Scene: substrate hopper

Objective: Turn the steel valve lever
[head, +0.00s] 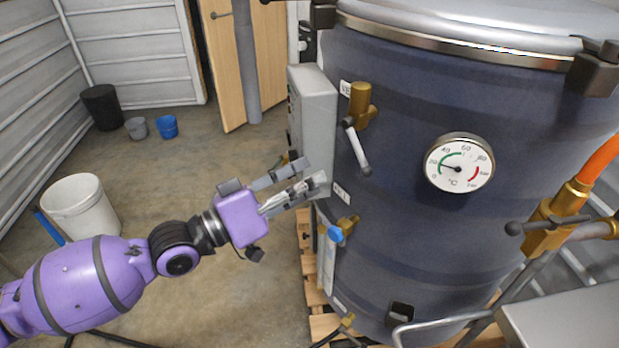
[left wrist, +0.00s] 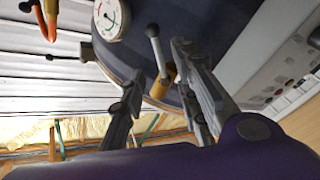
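The steel valve lever (head: 357,148) is a pale grey rod with a dark ball end. It slants down from a brass valve body (head: 361,104) on the dark blue tank. In the left wrist view the lever (left wrist: 155,48) appears between the spread fingers, with its brass body (left wrist: 161,84) behind them. My left gripper (head: 312,173) is open and empty, left of and a little below the lever in the head view, its fingers pointing right toward the tank. It is apart from the lever. My right gripper is in neither view.
A grey control box (head: 314,125) stands just above my left fingers, beside the tank. A dial gauge (head: 459,163) is right of the lever. A blue-handled valve (head: 335,233) sits below. Another brass valve (head: 553,222) with an orange hose is at right.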

